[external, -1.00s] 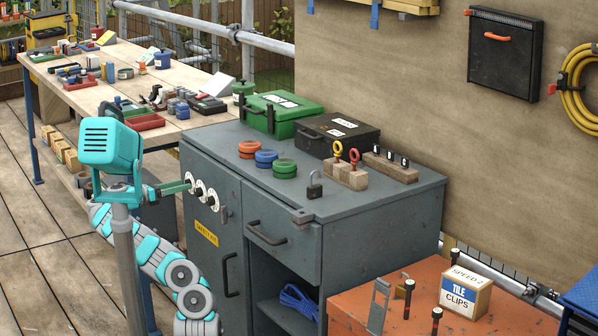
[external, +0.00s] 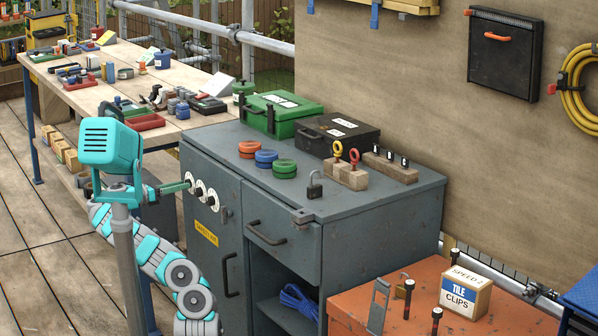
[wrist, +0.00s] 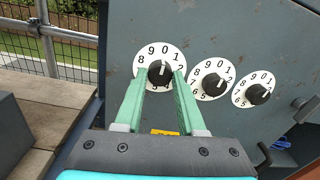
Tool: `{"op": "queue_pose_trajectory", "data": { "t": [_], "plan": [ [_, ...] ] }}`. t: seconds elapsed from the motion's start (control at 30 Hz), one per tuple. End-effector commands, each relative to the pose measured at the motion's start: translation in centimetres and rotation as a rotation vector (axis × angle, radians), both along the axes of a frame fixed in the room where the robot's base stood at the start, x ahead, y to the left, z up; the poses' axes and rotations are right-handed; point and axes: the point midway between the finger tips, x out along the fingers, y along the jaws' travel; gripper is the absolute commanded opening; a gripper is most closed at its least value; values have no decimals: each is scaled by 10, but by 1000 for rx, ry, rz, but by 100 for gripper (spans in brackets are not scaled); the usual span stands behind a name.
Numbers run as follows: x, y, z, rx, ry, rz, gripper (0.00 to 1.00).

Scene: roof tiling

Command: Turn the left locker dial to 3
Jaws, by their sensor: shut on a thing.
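The left locker dial (wrist: 160,70) is a black round knob on a white plate with black digits, in the wrist view. A small pale mark on its knob points roughly up, near 0; the exact reading is hard to tell. My gripper (wrist: 160,76) is shut on this knob, with one green finger on each side. The fingers hide some lower digits. In the external view my gripper (external: 185,187) reaches the dials on the grey cabinet (external: 270,190) front. The middle dial (wrist: 212,82) and right dial (wrist: 258,94) sit to the right, untouched.
The cabinet has a yellow label (external: 206,233) below the dials and a drawer (external: 282,232) to their right. A padlock (external: 315,186) and coloured discs stand on top. A workbench (external: 110,75) is behind. Wooden decking (external: 40,270) lies open at left.

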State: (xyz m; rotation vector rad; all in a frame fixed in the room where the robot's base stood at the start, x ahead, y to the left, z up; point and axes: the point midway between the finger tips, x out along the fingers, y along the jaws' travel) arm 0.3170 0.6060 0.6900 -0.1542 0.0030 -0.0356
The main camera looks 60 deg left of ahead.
Motion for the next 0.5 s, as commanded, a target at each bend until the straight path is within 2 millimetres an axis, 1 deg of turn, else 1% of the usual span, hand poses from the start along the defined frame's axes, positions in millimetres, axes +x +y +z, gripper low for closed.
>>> {"op": "queue_pose_trajectory", "data": {
  "t": [0.27,0.5],
  "plan": [
    [1,0,2,71,0,1,0],
    [2,-1,3,241,-1,-2,0]
  ]
}}
